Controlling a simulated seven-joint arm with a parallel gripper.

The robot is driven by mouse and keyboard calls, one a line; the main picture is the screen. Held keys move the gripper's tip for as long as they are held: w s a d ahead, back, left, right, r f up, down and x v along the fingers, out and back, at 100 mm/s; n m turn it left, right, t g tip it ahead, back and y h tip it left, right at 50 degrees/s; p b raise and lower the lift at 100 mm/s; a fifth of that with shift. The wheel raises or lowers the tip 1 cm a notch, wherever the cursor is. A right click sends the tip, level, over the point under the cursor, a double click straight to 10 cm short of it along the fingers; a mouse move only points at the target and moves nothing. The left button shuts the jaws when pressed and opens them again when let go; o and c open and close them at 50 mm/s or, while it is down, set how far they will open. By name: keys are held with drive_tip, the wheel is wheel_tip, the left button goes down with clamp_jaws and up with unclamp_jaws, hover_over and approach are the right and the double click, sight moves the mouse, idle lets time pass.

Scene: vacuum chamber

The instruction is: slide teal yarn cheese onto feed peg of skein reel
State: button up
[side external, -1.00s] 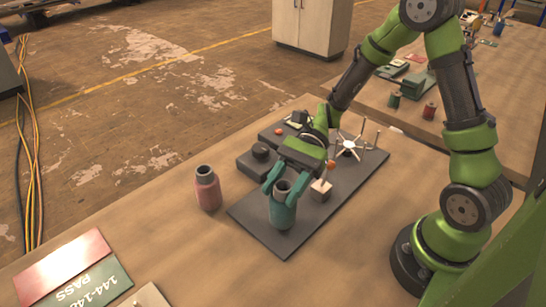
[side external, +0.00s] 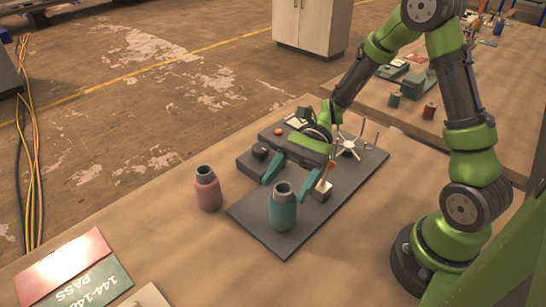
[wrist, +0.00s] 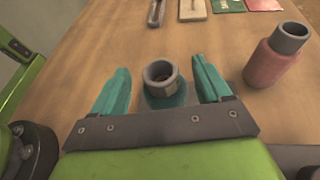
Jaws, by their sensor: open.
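The teal yarn cheese (side external: 283,212) stands upright near the front corner of the reel's dark base plate (side external: 258,232), its grey tube end up. A feed peg cannot be made out and may be hidden inside the cheese. My gripper (side external: 294,178) is open and empty, just behind and above the cheese, apart from it. In the wrist view the cheese (wrist: 164,90) shows between and beyond the spread teal fingers. The skein reel's white spoked wheel (side external: 350,143) stands toward the back right of the plate.
A pink yarn cheese (side external: 208,190) stands on the table just left of the plate. The table's front left holds a green PASS card (side external: 92,283).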

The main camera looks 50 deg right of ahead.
drive_tip(key=v, duration=1.5)
drive_tip(key=s+f+h, duration=0.1)
drive_tip(key=s+f+n+h, duration=0.2)
drive_tip(key=h, duration=0.1)
drive_tip(key=shift+d, duration=0.3)
drive_tip(key=s+a+r+n+t+h, duration=0.3)
drive_tip(key=r+n+t+h, duration=0.1)
drive_tip(key=r+n, duration=0.1)
drive_tip(key=s+a+r+n+t+h, duration=0.3)
drive_tip(key=r+n+t, duration=0.2)
drive_tip(key=r, duration=0.2)
drive_tip(key=shift+t+h, duration=0.3)
drive_tip(key=shift+h, duration=0.1)
drive_tip(key=shift+c, duration=0.2)
